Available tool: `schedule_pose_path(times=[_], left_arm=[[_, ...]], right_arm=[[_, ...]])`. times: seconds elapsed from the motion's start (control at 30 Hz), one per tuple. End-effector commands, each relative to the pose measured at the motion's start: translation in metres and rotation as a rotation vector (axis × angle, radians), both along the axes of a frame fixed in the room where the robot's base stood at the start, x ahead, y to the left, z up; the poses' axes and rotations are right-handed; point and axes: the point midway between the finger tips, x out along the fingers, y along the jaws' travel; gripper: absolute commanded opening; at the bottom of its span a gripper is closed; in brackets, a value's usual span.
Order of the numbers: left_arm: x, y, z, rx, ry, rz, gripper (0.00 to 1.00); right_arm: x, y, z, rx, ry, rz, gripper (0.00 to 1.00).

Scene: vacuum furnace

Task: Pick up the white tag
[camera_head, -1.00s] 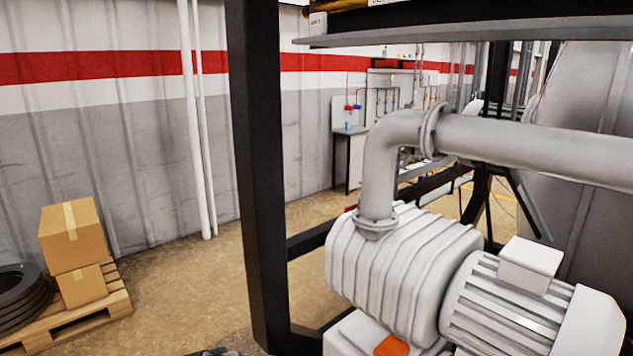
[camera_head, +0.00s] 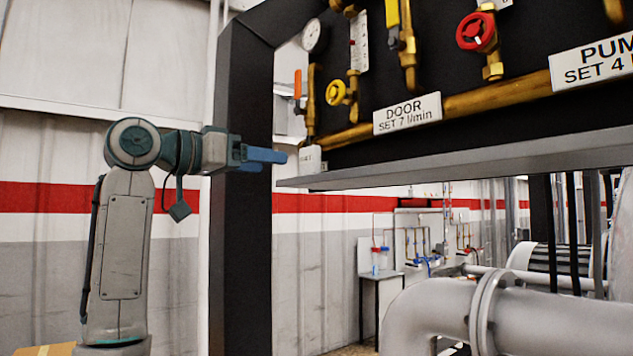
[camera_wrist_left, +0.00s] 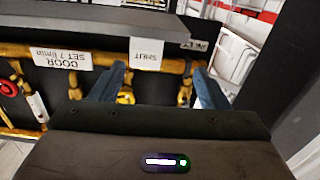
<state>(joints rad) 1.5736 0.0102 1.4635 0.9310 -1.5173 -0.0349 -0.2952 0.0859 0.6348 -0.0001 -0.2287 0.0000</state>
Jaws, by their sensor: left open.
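A small white tag (camera_head: 309,158) is at the left end of the grey ledge in the head view; its lettering is too small to read with certainty. The left wrist view shows an upside-down white tag marked SHUT (camera_wrist_left: 146,54) in front of the ledge, between the fingertips in the picture. My left gripper (camera_head: 284,157) points right towards the tag, with a small gap before it. In the left wrist view its two blue fingers (camera_wrist_left: 159,68) are apart, with nothing visibly gripped. My right gripper is not in view.
The grey ledge (camera_head: 450,160) runs beneath a dark panel with brass pipes and valves. A DOOR label (camera_head: 407,113) is right of the tag. A black post (camera_head: 243,250) stands behind my left wrist. A large grey pipe (camera_head: 550,318) is below right.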

Motion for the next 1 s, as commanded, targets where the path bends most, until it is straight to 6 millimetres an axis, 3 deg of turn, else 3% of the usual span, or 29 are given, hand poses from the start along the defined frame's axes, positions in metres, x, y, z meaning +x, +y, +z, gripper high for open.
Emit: schedule_pose_path(times=[0.1,0.2,0.57,0.77,1.0], left_arm=[[-0.023,-0.003,0.019,0.020,-0.040,-0.020,0.69],[-0.025,-0.008,0.023,0.024,-0.045,-0.026,0.69],[0.005,-0.048,0.023,0.022,-0.044,-0.027,0.69],[0.014,-0.059,0.022,0.022,-0.042,-0.026,0.69],[0.034,-0.085,0.019,0.022,-0.042,-0.026,0.69]], right_arm=[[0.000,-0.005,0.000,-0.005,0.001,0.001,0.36],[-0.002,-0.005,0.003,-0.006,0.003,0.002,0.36],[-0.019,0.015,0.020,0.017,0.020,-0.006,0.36],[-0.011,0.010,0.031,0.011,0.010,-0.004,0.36],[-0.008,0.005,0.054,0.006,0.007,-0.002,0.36]])
